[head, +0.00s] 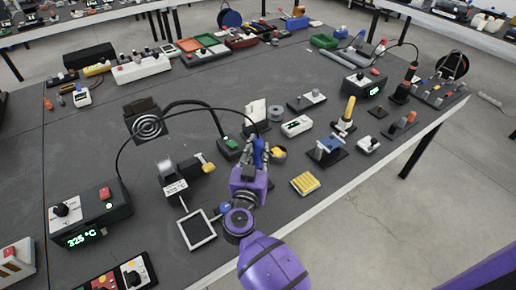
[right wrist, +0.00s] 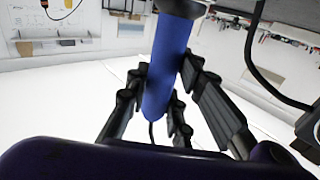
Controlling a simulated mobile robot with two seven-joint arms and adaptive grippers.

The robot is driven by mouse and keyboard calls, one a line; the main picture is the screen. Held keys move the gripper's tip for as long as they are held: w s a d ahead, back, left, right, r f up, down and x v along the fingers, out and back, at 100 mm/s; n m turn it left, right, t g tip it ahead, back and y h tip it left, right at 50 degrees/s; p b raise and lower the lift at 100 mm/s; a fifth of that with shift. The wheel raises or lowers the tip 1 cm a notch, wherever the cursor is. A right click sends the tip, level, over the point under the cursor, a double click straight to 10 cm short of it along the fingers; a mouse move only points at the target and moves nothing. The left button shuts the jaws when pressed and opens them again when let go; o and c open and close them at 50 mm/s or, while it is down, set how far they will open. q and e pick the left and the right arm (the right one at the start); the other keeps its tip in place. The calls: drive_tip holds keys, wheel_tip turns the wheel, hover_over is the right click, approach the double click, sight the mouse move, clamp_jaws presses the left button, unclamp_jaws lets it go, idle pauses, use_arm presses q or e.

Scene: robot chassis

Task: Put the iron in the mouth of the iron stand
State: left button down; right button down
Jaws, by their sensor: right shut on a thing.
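My right gripper (head: 257,162) is shut on the blue handle of the iron (head: 258,146), above the middle of the table. In the right wrist view, the blue handle (right wrist: 170,65) stands between the dark fingers (right wrist: 160,105); its tip end is out of view. A thin black cable arcs left from the iron toward a station. What looks like the iron stand (head: 166,172), a grey holder on a dark base with a label, is left of my right gripper, apart from the iron. Its mouth is hard to make out. My left gripper is not in view.
The station (head: 88,214) with a green display is at the left. A fan-like black device (head: 147,122) stands behind the stand. A white-framed square (head: 197,229) and a yellow block (head: 305,183) lie near the front edge. Several small tools crowd the right.

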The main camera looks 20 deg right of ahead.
drive_tip(key=shift+f, duration=0.1)
drive_tip(key=c, duration=1.5)
unclamp_jaws()
drive_tip(key=shift+o, duration=0.2)
drive_tip(key=shift+s+a, duration=0.15)
drive_tip(key=shift+s, duration=0.2)
drive_tip(key=v, duration=0.6)
drive_tip(key=shift+s, duration=0.35)
drive_tip(key=shift+a, duration=0.2)
